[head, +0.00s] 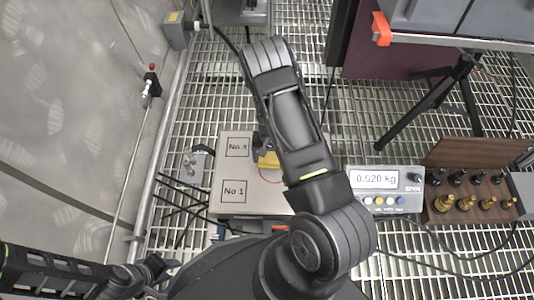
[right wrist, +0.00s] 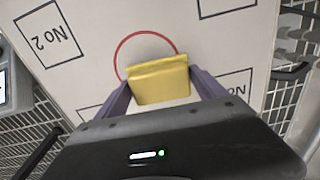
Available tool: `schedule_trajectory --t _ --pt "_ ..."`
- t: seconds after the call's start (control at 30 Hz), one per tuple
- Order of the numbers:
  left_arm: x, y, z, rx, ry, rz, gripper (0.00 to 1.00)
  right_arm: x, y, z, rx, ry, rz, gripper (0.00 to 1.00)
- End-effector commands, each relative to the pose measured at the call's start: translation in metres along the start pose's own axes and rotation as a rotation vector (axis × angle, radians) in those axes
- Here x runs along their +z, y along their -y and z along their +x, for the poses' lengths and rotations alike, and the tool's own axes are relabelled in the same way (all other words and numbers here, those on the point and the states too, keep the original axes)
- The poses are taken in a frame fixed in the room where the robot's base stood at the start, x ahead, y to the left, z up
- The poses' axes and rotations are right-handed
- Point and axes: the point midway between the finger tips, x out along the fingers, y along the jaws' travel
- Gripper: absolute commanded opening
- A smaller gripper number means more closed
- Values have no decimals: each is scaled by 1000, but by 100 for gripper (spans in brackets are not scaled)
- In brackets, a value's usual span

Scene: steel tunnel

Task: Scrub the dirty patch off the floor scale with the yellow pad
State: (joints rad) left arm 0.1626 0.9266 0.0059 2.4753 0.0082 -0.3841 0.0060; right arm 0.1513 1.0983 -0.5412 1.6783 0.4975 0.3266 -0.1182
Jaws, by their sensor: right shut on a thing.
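The floor scale (head: 226,172) is a pale plate with numbered squares and a red circle, partly hidden by my right arm. It also fills much of the right wrist view (right wrist: 110,22). My right gripper (right wrist: 160,90) is shut on the yellow pad (right wrist: 160,79), which lies over or just above the red circle; I cannot tell if it touches the plate. The pad (head: 268,160) shows in the head view beside my arm. No dirty patch is visible; the pad and gripper hide part of the circle. My left gripper (head: 162,266) is low at the left, away from the scale, its jaws unclear.
A display box (head: 385,188) reading about 0.020 kg stands right of the scale. A wooden case (head: 468,152) of black and brass weights is beyond it. Black tripod legs (head: 430,105) stand at upper right. A rail runs along the left wall. The floor is open steel grating.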

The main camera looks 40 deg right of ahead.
Motion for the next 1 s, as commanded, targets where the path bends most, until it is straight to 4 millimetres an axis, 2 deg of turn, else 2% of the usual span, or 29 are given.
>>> schedule_trajectory --t 0.1,0.5,1.0 --pt "0 -3 -11 0 4 0 35 -2 -1 -14 0 -1 1 43" --pt "4 -11 -35 1 19 2 35 -6 -5 -48 0 -1 0 43" --pt "4 -12 -36 1 21 2 35 -7 -4 -51 0 -1 -4 43"
